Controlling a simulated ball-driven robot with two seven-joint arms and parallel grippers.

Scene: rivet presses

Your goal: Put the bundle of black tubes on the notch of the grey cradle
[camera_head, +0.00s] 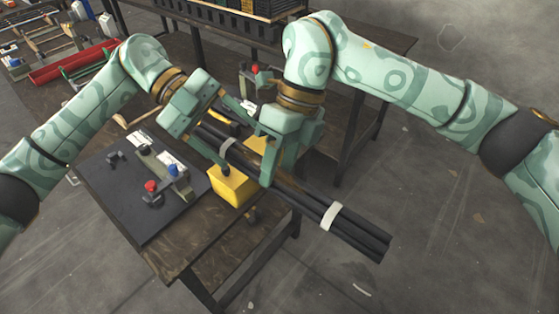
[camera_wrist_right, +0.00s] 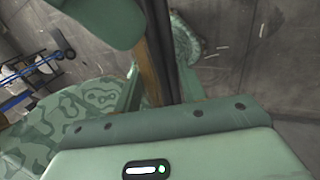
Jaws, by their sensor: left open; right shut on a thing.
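The bundle of black tubes (camera_head: 340,222), bound with white bands, slants from the middle of the head view to the lower right. My right gripper (camera_head: 268,158) is shut on it near its middle; the right end hangs out past the table edge. The dark tubes also show upright in the right wrist view (camera_wrist_right: 163,50). My left gripper (camera_head: 228,135) is open around or beside the bundle's upper left end; I cannot tell whether it touches. I cannot pick out the grey cradle or its notch for sure; the arms and bundle cover that area.
A yellow block (camera_head: 232,187) stands under the bundle. A dark mat (camera_head: 115,205) to its left carries a grey press with a red knob (camera_head: 151,187). Another red knob (camera_head: 255,69) shows behind. A red tray (camera_head: 72,63) lies at the far left. Open floor is at right.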

